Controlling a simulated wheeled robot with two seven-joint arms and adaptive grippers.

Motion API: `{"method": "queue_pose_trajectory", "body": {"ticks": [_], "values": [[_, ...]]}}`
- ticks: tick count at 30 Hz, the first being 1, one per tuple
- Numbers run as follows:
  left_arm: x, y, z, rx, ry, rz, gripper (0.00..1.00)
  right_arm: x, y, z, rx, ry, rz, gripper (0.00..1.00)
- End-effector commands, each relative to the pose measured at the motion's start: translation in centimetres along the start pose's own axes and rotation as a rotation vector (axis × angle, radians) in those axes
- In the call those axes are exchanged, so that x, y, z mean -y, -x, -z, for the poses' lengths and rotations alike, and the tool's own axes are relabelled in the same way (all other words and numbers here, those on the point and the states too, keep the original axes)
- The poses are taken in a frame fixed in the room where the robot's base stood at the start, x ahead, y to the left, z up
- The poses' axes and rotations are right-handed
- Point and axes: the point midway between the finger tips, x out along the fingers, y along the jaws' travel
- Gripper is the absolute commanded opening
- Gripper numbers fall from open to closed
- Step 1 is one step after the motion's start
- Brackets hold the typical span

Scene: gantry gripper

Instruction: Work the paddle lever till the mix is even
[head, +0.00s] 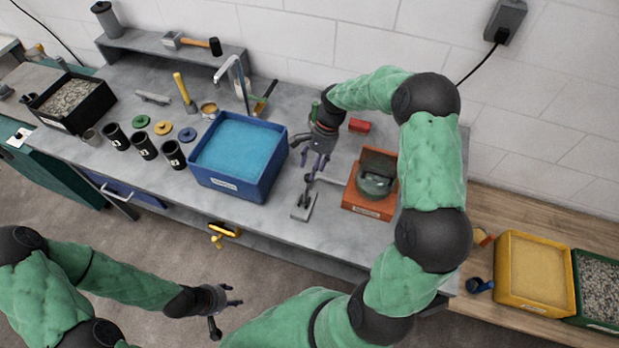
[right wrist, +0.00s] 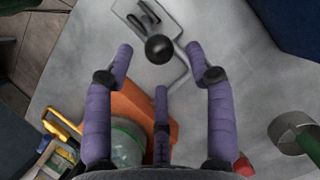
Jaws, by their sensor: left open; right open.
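The paddle lever (head: 303,203) stands on the grey bench on a small metal plate, with a dark ball knob (head: 308,178) on top. A bent rod runs from it toward the orange mixer (head: 368,205), which holds a round bowl (head: 375,184). My right gripper (head: 316,166) is open and empty just above the knob. In the right wrist view the knob (right wrist: 158,49) lies ahead, between the spread fingers, not touched; the orange base (right wrist: 130,103) and bowl (right wrist: 126,145) are partly hidden behind fingers. The mix's evenness cannot be seen. My left gripper (head: 233,298) is open and empty, low in front of the bench.
A blue tub (head: 246,185) of blue liquid stands left of the lever. A red block (head: 359,126) lies behind the mixer. Black cups (head: 145,147), a hammer (head: 195,43) and a gravel tray (head: 70,118) are farther left. A yellow bin (head: 535,300) is at right.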

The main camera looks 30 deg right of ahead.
Motion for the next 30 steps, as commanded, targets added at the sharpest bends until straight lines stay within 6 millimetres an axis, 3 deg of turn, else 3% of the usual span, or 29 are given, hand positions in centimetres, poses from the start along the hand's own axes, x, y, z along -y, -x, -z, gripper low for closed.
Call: {"method": "queue_pose_trajectory", "body": {"ticks": [3,9,21,23,27,28,30], "values": [[0.1,-0.1,0.0,0.0,0.0,0.0,0.48,-0.1,-2.1,0.0,0.003,0.0,-0.003,0.56],[0.1,-0.2,0.0,0.0,0.0,0.0,0.48,0.0,-4.3,0.0,0.001,0.0,-0.001,0.56],[0.1,-0.2,0.0,0.0,0.0,0.0,0.48,0.0,-5.0,0.0,0.001,0.0,0.0,0.56],[0.1,-0.2,0.0,0.0,0.0,0.0,0.48,0.0,-5.0,0.0,0.001,0.0,0.0,0.44],[0.1,-0.2,0.0,0.0,0.0,0.0,0.48,0.0,-5.0,0.0,0.0,0.0,0.0,0.05],[0.1,-0.2,0.0,0.0,0.0,0.0,0.48,0.0,-5.0,0.0,0.0,0.001,0.0,0.0],[0.1,-0.2,0.0,0.0,0.0,0.0,0.48,0.0,-5.0,0.0,0.0,0.0,0.0,0.0]]}}
